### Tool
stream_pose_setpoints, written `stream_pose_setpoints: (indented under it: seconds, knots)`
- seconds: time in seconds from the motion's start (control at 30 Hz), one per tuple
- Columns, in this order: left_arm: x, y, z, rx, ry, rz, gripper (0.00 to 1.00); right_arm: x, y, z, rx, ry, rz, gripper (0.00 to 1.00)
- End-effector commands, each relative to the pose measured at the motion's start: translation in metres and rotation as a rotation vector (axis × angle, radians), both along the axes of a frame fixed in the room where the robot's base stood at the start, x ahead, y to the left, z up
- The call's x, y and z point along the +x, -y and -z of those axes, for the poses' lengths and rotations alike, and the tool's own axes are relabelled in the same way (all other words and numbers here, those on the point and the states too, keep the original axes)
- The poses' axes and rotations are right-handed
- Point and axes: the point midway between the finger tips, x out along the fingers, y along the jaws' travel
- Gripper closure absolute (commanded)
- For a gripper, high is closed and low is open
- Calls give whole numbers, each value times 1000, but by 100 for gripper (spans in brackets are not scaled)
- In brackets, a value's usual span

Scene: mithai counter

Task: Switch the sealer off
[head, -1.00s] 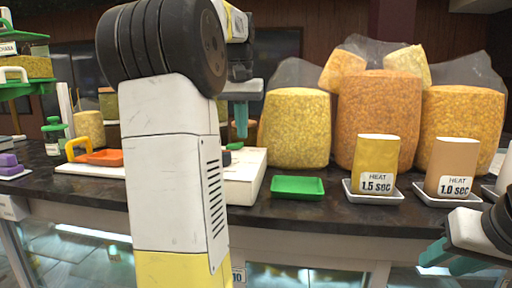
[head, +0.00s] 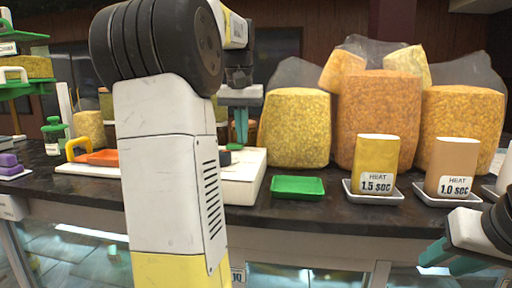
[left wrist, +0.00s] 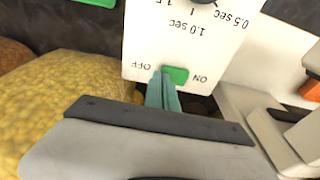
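The sealer (head: 243,180) is a white box on the dark counter, partly hidden by my left arm in the head view. In the left wrist view its white panel (left wrist: 150,35) appears upside down, with heat-time marks, a dial and a green switch (left wrist: 176,75) between OFF at left and ON at right. My left gripper (head: 240,132) is over the sealer, fingers pointing down. Its teal fingers (left wrist: 162,92) are together, tips at the OFF side of the switch; contact is unclear. My right gripper (head: 447,260) is low at the right, away from the sealer.
A green tray (head: 298,187) lies right of the sealer. Two pouches marked 1.5 sec (head: 376,165) and 1.0 sec (head: 452,167) stand on white trays. Large snack bags (head: 297,125) stand behind. An orange-handled item (head: 103,157) is at left.

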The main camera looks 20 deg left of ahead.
Motion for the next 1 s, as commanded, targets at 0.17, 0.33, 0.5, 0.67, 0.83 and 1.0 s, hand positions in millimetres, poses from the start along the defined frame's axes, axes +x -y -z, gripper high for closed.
stream_pose_setpoints:
  seconds: [0.17, 0.33, 0.5, 0.67, 0.83, 1.0]
  knots:
    - [0, 0, 3, 0, 0, 0, 100, 0, 0, 0, 0, 0, 0, 64]
    - [0, 0, -1, 1, 1, -1, 100, 0, 0, 0, 0, 0, 0, 64]
    - [1, 0, -14, 1, 0, -1, 100, 0, 0, 0, 0, 0, 0, 64]
    - [1, 0, -27, 0, 2, -1, 100, 0, 0, 0, 0, 0, 0, 64]
    - [1, -1, -40, 1, 1, -2, 100, 0, 0, 0, 0, 0, 0, 64]
    - [1, 0, -54, 1, 0, 0, 100, 0, 0, 0, 0, 0, 0, 64]
